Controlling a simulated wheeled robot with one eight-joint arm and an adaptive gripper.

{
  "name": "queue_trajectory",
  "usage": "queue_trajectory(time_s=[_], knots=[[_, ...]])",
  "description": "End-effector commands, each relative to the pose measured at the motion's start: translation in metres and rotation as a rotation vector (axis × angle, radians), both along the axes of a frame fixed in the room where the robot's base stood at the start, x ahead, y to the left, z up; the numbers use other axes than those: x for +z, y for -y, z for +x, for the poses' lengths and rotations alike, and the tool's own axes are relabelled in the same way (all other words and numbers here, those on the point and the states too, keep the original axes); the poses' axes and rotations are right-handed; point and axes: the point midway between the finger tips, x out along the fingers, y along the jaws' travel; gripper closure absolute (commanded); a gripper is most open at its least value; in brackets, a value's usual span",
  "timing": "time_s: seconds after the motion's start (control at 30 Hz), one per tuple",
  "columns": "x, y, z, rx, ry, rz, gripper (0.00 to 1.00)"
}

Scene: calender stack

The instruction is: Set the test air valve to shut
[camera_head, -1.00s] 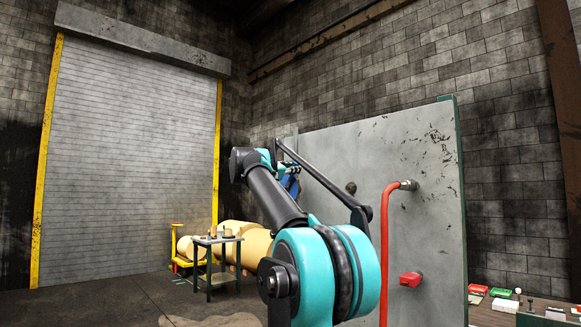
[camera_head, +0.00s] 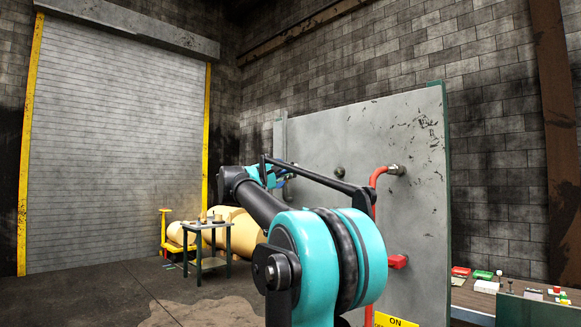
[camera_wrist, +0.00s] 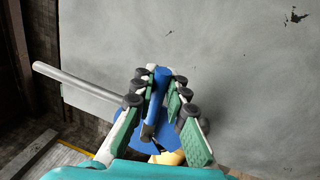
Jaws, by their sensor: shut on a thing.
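A blue lever (camera_wrist: 158,97) shows in the wrist view in front of a blue round part (camera_wrist: 127,127), close to the grey panel. I take it to be the test air valve's handle; no label for it is readable. My gripper (camera_wrist: 160,78) has its green-padded fingers on both sides of the lever and is shut on it. In the head view my gripper (camera_head: 274,178) is at the left part of the panel, small and partly covered by my arm. The lever's pivot and any position marks are hidden.
A small table (camera_head: 215,226) stands left, a bench with small items (camera_head: 487,286) right. A grey bar (camera_wrist: 80,85) extends left of my gripper.

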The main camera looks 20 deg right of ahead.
Motion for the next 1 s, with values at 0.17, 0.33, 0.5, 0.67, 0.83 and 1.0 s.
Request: queue_trajectory(time_s=[0.17, 0.33, 0.5, 0.67, 0.83, 1.0], knots=[[-0.0068, 0.0000, -0.0005, -0.001, 0.064, 0.024, 1.00], [-0.0099, 0.0000, -0.0005, 0.000, 0.097, 0.036, 1.00], [-0.0112, 0.0000, -0.0006, 0.000, 0.107, 0.041, 1.00], [-0.0116, 0.0000, -0.0007, -0.001, 0.108, 0.042, 1.00], [-0.0120, 0.0001, -0.0008, -0.001, 0.107, 0.043, 0.84], [-0.0114, 0.0001, -0.0006, -0.001, 0.107, 0.041, 0.65]])
